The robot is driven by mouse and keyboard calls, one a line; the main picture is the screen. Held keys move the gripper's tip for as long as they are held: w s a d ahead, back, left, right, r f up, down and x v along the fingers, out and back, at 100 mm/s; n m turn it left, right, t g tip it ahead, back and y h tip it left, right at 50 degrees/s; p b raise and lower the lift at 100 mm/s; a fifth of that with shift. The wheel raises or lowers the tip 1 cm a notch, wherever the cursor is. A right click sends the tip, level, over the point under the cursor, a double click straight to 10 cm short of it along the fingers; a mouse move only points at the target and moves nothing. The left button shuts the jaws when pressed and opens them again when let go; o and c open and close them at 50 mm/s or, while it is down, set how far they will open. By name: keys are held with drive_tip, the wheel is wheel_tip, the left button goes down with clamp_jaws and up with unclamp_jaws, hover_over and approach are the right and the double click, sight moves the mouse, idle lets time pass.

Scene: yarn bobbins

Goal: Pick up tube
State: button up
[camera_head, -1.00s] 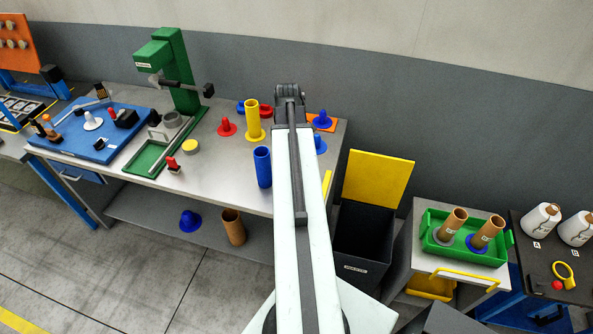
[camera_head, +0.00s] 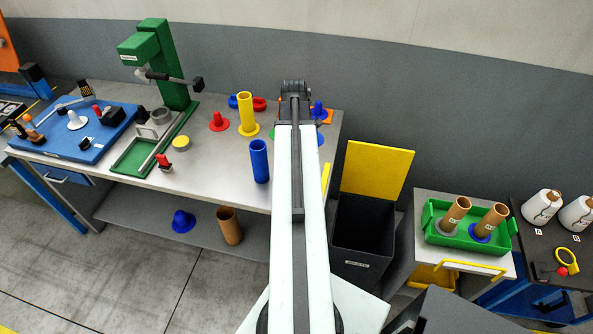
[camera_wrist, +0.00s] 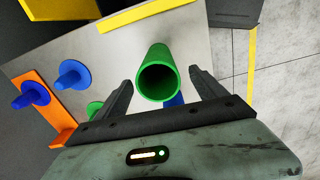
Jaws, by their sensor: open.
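A green tube (camera_wrist: 163,76) stands in the wrist view, its open round end facing the camera. My gripper (camera_wrist: 161,80) is open, with one dark finger on each side of the tube. I cannot tell whether either finger touches it. In the head view my arm hides the gripper and this tube. A blue tube (camera_head: 259,161) stands upright near the front edge of the workbench (camera_head: 215,165), left of my arm. A yellow tube (camera_head: 246,112) stands on a yellow base behind it.
Blue cones (camera_wrist: 73,75) and an orange plate (camera_wrist: 45,105) are left of the tube in the wrist view. A dark bin (camera_head: 362,235) with a yellow lid is right of the bench. A green tray (camera_head: 440,235) holds two brown tubes farther right.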

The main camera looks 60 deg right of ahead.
wheel_tip(320, 180, down, 7)
drive_tip(key=b, duration=0.6)
drive_tip(key=shift+s, duration=0.15)
drive_tip(key=shift+d, duration=0.1)
drive_tip(key=c, duration=1.5)
